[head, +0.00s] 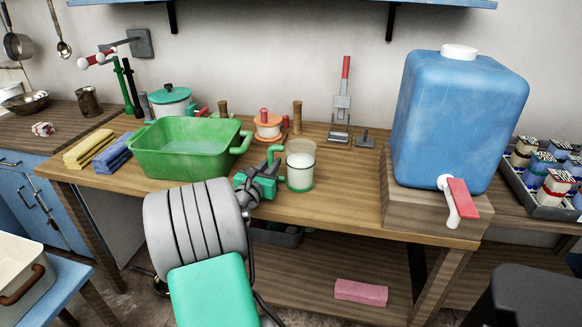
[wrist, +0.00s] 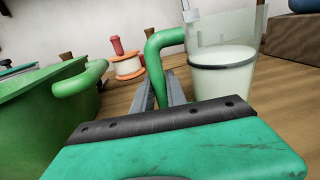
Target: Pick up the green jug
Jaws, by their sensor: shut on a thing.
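The green jug (head: 301,170) is a clear vessel of whitish liquid with a green handle (head: 274,151) on its left side. It is upright at the middle of the wooden table; I cannot tell whether its base touches the top. In the wrist view the jug (wrist: 222,70) is at the upper right, its lower part partly hidden by my gripper. My gripper (wrist: 164,92) is shut on the handle, with a finger on either side of its lower upright part. In the head view my gripper (head: 266,176) is left of the jug, partly covered by my wrist.
A green basin (head: 165,164) of water stands close on the left, its handle near my gripper. An orange-and-cream spool (head: 268,130) is behind. A blue water container (head: 455,115) with a red-handled tap stands on a wooden block at right. The table front right of the jug is clear.

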